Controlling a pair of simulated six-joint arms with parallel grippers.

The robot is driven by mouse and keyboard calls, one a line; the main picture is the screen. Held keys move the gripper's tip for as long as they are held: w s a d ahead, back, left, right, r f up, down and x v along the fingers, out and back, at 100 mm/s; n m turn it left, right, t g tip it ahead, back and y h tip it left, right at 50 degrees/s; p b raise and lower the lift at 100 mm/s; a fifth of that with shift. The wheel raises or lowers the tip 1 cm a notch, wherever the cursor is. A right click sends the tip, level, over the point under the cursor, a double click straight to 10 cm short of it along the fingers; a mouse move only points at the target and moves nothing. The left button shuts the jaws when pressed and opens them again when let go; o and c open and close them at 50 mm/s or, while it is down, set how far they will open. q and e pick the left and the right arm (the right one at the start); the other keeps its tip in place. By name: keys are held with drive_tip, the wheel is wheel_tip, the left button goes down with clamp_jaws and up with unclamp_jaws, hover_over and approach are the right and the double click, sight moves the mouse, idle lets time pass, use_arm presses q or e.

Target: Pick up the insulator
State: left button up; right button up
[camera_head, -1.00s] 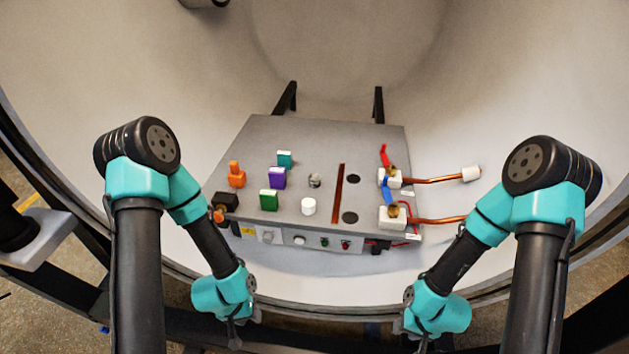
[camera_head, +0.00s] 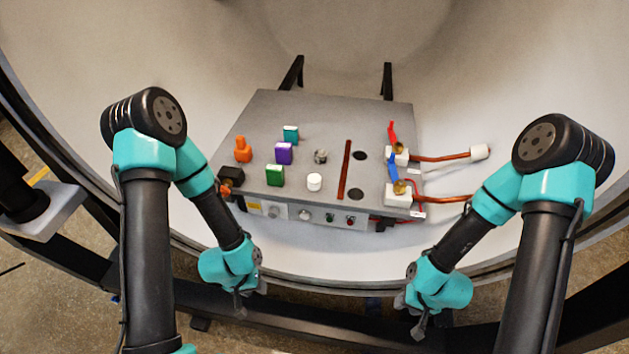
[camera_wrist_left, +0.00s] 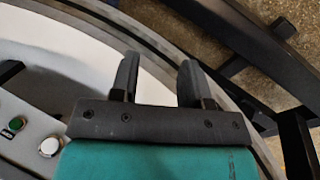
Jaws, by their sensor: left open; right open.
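A small white cylinder (camera_head: 314,182), which may be the insulator, stands upright on the front middle of the grey equipment box (camera_head: 225,155). White blocks (camera_head: 397,195) with copper rods also sit at the box's right edge; I cannot tell for sure which piece is meant. My left gripper (camera_head: 240,304) hangs in front of the box, low and left of the cylinder, apart from everything. In the left wrist view my left gripper (camera_wrist_left: 157,75) is open with nothing between its fingers. My right gripper (camera_head: 418,326) is low at the front right, also apart from the box.
The box top holds a green block (camera_head: 275,176), a purple block (camera_head: 283,153), a teal block (camera_head: 291,135), an orange piece (camera_head: 243,151) and a metal knob (camera_head: 320,156). The curved chamber wall surrounds the box. The chamber's rim (camera_head: 310,283) runs between box and grippers.

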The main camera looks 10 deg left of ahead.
use_arm(q)
drive_tip(key=o, duration=0.6)
